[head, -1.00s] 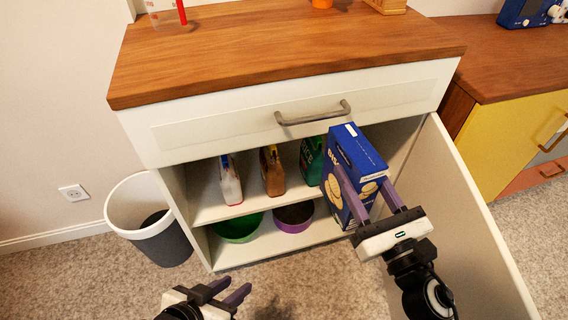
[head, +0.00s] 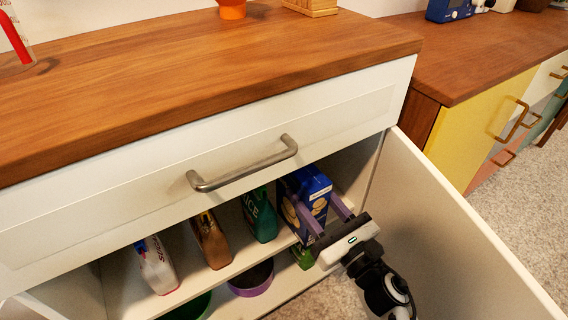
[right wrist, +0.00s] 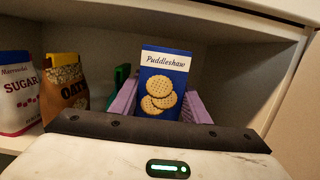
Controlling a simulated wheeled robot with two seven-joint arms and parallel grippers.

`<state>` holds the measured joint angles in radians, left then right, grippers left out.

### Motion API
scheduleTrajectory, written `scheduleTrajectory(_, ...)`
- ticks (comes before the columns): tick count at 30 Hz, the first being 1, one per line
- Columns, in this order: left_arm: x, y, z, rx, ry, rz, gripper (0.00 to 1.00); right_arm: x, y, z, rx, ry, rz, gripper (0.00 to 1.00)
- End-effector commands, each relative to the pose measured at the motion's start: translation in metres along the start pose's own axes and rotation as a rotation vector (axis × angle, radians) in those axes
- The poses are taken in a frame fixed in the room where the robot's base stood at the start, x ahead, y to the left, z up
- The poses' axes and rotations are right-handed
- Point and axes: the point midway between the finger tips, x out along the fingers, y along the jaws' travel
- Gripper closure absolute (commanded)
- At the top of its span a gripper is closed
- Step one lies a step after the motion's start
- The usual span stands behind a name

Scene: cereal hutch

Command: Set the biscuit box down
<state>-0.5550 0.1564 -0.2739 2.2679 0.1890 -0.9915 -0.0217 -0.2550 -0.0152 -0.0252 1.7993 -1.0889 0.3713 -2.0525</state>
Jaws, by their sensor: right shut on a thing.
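The blue biscuit box (head: 305,197) is upright inside the open cupboard, at the right end of the upper shelf (head: 228,270). In the right wrist view the box (right wrist: 161,85) faces me with its biscuit picture, between the purple fingers. My right gripper (head: 323,212) is shut on the box from the front. Whether the bottom of the box touches the shelf is hidden by the fingers. My left gripper is out of view.
A green package (head: 259,214), a brown oats bag (head: 211,239) and a white sugar bag (head: 156,265) stand left of the box. A purple bowl (head: 251,279) sits below. The open door (head: 455,215) bounds the right, the drawer handle (head: 243,166) juts out above.

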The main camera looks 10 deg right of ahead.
Motion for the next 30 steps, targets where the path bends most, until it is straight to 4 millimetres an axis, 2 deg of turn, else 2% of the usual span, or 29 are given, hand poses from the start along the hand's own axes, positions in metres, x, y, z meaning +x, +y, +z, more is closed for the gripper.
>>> scheduleTrajectory(12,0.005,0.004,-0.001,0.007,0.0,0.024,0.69,0.088,-0.065,-0.011,-0.005,-0.007,0.0,0.93)
scheduleTrajectory(16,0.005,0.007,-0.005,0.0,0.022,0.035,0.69,0.111,-0.082,-0.015,-0.003,-0.006,0.0,0.93)
scheduleTrajectory(20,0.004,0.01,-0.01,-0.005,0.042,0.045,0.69,0.125,-0.091,-0.017,0.0,-0.006,0.001,0.93)
scheduleTrajectory(26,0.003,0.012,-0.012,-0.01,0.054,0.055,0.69,0.135,-0.1,-0.018,-0.001,-0.005,0.0,0.93)
scheduleTrajectory(30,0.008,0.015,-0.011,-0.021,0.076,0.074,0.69,0.131,-0.099,-0.043,0.004,-0.002,-0.001,0.93)
